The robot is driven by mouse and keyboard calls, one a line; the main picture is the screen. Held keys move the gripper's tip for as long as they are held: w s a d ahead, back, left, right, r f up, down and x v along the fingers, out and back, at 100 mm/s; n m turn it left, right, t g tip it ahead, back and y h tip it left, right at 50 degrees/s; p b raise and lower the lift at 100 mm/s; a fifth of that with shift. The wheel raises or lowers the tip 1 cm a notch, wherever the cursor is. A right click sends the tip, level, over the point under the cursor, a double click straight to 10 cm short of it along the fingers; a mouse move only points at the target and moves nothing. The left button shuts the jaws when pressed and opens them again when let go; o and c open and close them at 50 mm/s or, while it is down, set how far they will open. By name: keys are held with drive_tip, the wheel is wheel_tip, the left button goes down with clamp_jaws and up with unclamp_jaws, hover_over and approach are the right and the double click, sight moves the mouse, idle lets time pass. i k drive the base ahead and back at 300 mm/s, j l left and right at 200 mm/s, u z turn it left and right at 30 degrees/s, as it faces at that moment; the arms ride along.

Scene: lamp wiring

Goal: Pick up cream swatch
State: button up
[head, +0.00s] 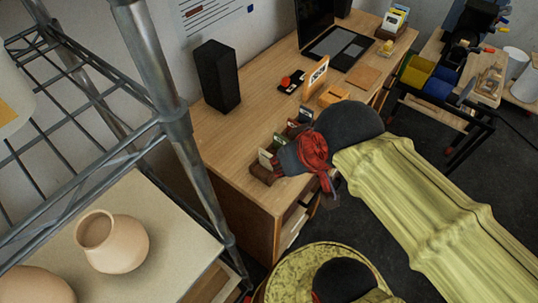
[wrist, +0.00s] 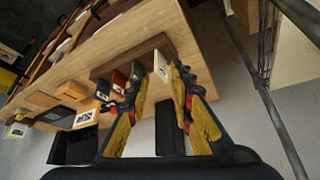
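The cream swatch (head: 265,159) stands upright in a dark wooden holder (head: 262,175) near the table's front corner. In the wrist view the cream swatch (wrist: 161,66) appears between the two fingertips of my gripper (wrist: 164,78), with a gap at the sides. The gripper is open; I cannot tell how far the swatch reaches between the fingers. A green swatch (wrist: 137,70) and a red swatch (wrist: 118,80) stand beside it in the holder. In the head view my wrist hides the fingers and part of the holder.
A black speaker (head: 217,76) stands at the back of the wooden table (head: 225,140). A small orange-framed sign (head: 317,76) and a laptop are farther along. A metal shelf with clay pots (head: 113,240) stands close on the left. The table between holder and speaker is clear.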

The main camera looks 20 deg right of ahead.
sight(264, 156)
drive_tip(key=k+j+z, duration=0.15)
drive_tip(key=k, duration=0.3)
drive_tip(key=k+j+z, duration=0.1)
drive_tip(key=k+j, duration=0.15)
drive_tip(key=k, duration=0.25)
